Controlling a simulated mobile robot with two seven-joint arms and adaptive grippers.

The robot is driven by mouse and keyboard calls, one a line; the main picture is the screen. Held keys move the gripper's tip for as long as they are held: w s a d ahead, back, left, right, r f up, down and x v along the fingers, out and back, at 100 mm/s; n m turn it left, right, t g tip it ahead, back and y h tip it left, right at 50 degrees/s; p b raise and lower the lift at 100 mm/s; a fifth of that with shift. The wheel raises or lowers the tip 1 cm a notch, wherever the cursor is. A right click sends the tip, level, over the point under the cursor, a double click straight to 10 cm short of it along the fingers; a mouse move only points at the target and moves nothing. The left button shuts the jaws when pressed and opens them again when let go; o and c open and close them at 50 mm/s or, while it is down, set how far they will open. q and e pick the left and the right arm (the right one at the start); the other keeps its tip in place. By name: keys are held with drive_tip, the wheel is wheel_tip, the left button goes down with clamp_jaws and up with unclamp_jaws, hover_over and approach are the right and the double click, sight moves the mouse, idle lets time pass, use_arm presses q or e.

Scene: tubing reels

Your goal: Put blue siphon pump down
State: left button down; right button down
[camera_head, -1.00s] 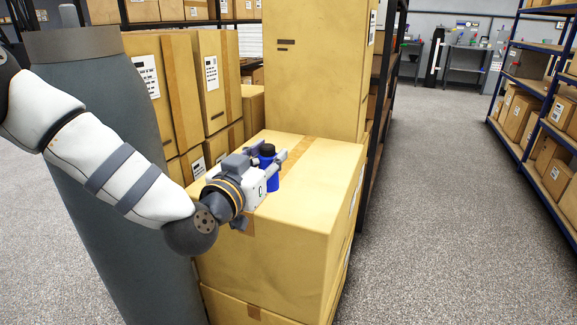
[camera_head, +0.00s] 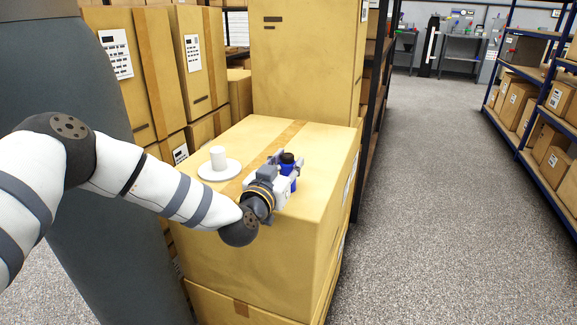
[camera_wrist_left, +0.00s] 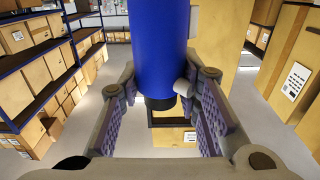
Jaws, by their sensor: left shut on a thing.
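The blue siphon pump (camera_head: 289,184) is a blue cylinder with a black cap, upright over the right part of the large carton's top (camera_head: 318,146). My left gripper (camera_head: 284,174) is shut on it, reaching in from the front left. In the left wrist view the blue body (camera_wrist_left: 158,45) stands between the two fingers of my left gripper (camera_wrist_left: 160,92), with a dark end below. Whether the pump touches the carton top cannot be told. My right gripper is not in view.
A white disc with a short white cylinder (camera_head: 218,162) stands on the carton top, left of the pump. A tall carton (camera_head: 305,65) rises behind. More cartons (camera_head: 110,75) are stacked at left. A floor aisle (camera_head: 430,200) and a blue shelf rack (camera_head: 535,70) lie to the right.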

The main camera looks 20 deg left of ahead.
use_arm(q)
drive_tip(key=shift+r, duration=0.15)
drive_tip(key=shift+f, duration=0.2)
drive_tip(key=c, duration=1.2)
unclamp_jaws()
